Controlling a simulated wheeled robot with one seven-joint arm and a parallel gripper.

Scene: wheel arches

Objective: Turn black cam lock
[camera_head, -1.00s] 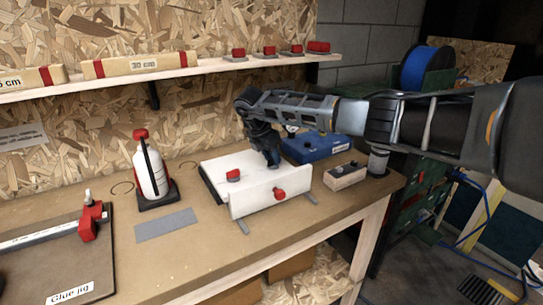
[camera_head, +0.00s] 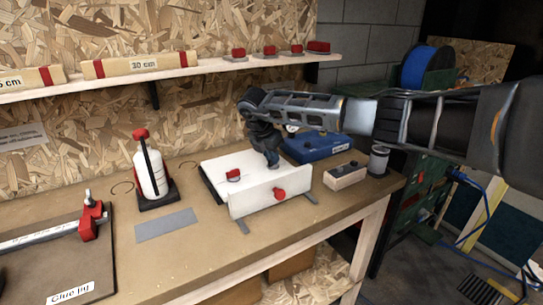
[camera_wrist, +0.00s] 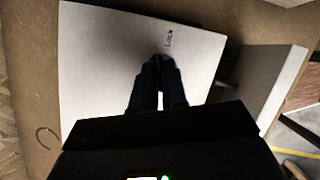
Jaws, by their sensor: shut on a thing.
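A white panel box (camera_head: 240,166) stands on the workbench, with a red knob (camera_head: 233,175) on its top and another red knob (camera_head: 279,195) on its front face. My gripper (camera_head: 272,163) points down at the right part of the white top. In the wrist view the white panel (camera_wrist: 100,60) fills the middle, with the word "Lock" printed on it. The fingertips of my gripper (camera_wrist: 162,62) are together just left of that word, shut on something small. The black cam lock itself is hidden between the dark fingers.
A blue case (camera_head: 318,147) and a wooden block with holes (camera_head: 345,176) stand to the right of the box. A white bottle with a red top (camera_head: 150,172) and a grey plate (camera_head: 167,224) are to the left. A shelf (camera_head: 200,68) runs above.

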